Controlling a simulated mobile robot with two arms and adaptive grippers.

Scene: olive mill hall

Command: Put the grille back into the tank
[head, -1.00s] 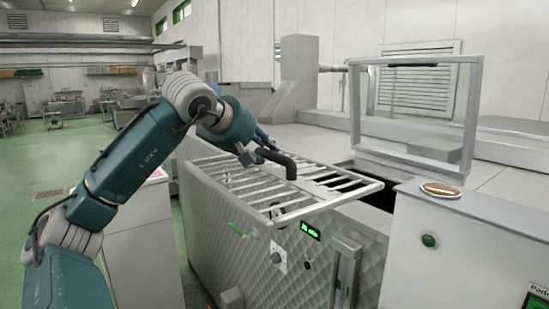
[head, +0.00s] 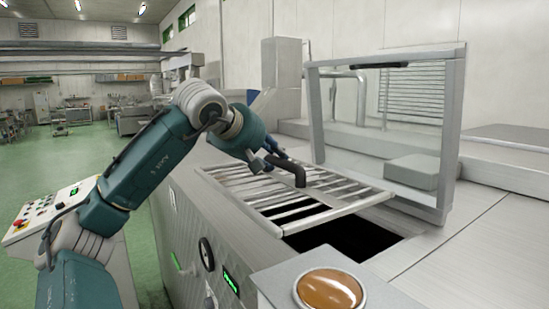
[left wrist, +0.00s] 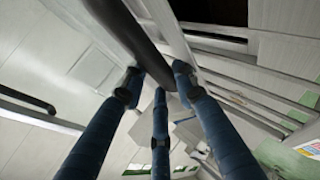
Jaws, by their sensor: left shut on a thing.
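The grille (head: 338,213) is a pale metal frame with several parallel bars and a dark curved handle (head: 298,172). My left gripper (head: 274,161) is shut on this handle. In the left wrist view, the blue fingers (left wrist: 157,82) close around the dark handle (left wrist: 137,38). The grille is over the tank's top, covering part of the dark rectangular opening (head: 350,240); the near right part of the opening is uncovered. I cannot tell whether the grille touches the rim. My right gripper is not in view.
A clear framed guard (head: 385,130) stands upright behind the opening. A box with a large orange-brown button (head: 330,290) is at the front. A control panel (head: 50,210) stands at left. Open green floor (head: 80,150) lies beyond.

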